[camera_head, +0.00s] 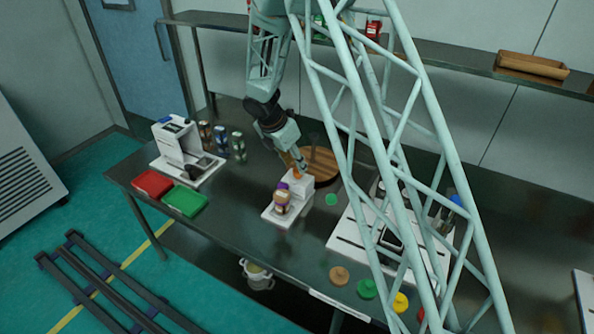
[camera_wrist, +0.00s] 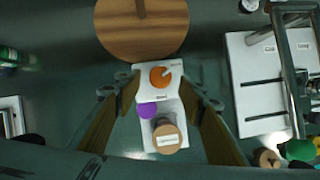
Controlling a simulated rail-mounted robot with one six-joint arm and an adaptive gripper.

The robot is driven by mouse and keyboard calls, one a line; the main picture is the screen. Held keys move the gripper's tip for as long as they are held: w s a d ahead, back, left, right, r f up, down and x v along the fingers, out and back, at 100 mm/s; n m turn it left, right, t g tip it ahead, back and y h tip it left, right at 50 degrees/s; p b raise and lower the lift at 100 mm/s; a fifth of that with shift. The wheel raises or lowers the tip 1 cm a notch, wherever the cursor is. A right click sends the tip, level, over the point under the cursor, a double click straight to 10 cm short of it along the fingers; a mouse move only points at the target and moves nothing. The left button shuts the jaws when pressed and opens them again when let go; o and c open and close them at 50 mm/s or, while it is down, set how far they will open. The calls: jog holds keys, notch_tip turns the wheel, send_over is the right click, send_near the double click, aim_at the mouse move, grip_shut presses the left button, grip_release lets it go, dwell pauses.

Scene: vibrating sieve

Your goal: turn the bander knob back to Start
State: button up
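The bander is a small white machine (camera_head: 300,188) on the dark table, and it also shows in the wrist view (camera_wrist: 172,107). Its orange knob (camera_wrist: 161,77) sits on the top face, with a pale pointer line toward the upper right. A small label below the knob is too small to read. My gripper (camera_wrist: 160,98) is open and empty, with one finger on each side of the bander. In the head view my gripper (camera_head: 301,167) is just above the knob, which it partly hides. A brown-lidded jar (camera_wrist: 167,138) stands on the bander's base, with a purple piece (camera_wrist: 148,110) beside it.
A round wooden board (camera_head: 322,163) lies behind the bander. A white sieve machine with a metal frame (camera_head: 345,241) stands to the right. Red (camera_head: 153,184) and green (camera_head: 185,201) trays and several cans (camera_head: 221,138) are to the left. Loose colored lids lie at front right.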

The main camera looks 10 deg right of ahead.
aim_at(298, 173)
jog(key=shift+x, duration=1.95)
jog(key=shift+c, duration=0.5)
jog(key=c, duration=0.7)
